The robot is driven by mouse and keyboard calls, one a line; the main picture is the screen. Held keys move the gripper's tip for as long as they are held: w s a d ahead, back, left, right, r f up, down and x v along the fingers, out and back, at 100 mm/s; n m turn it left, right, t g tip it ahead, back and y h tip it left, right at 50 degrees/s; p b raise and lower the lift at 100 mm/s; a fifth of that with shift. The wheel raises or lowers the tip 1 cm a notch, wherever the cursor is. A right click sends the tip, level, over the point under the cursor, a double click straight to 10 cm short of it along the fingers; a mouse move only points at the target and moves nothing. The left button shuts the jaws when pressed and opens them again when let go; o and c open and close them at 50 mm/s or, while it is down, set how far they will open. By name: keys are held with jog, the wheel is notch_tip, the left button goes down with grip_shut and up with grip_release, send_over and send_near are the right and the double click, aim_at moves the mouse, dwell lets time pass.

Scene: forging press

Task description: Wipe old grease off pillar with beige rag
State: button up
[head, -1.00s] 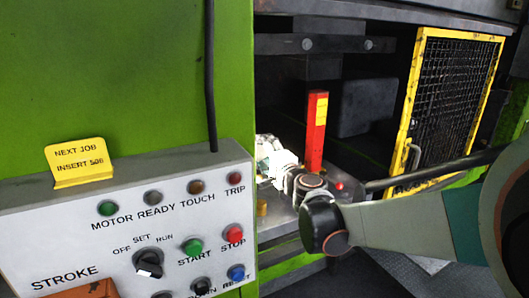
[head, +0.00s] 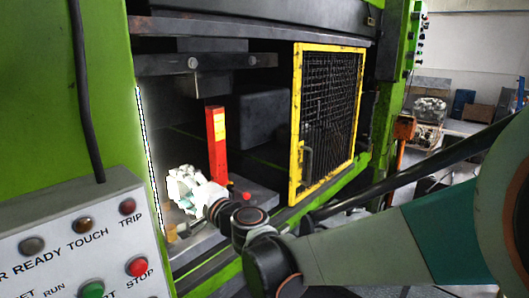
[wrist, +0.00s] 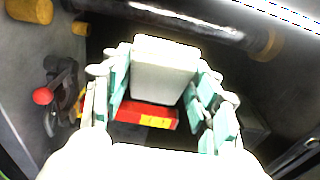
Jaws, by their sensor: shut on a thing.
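My gripper (head: 185,188) is in the press opening, left of the red post in the head view. In the wrist view its pale, teal-padded fingers (wrist: 160,82) are shut on a beige, block-shaped folded piece, the rag (wrist: 165,66). A dark, shiny cylinder, apparently the pillar (wrist: 165,20), crosses the top of the wrist view, beyond the rag. A brownish patch or band (wrist: 268,42) shows near its right end. Whether the rag touches the pillar I cannot tell. I cannot make out the pillar or the rag clearly in the head view.
A red post with a yellow label (head: 216,145) stands on the press bed, close to my gripper. It also shows below the rag in the wrist view (wrist: 135,112). A yellow-framed mesh guard (head: 296,120) is on the right. The control panel (head: 60,225) is at lower left.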

jog(key=w+d+p+v, duration=0.2)
jog(key=v, duration=1.8)
jog(key=shift+d+f, duration=0.1)
jog(key=w+d+f+m+t+h+b, duration=0.5)
jog(key=w+d+f+m+h+b, duration=0.4)
jog(key=w+d+f, duration=1.3)
jog(key=d+f+h+b, duration=0.2)
jog(key=d+h+b, duration=0.1)
jog(key=h+b, duration=0.1)
jog(key=shift+w+f+t+b, duration=0.2)
jog(key=shift+w+t+b, duration=0.1)
jog(key=shift+t+b, duration=0.1)
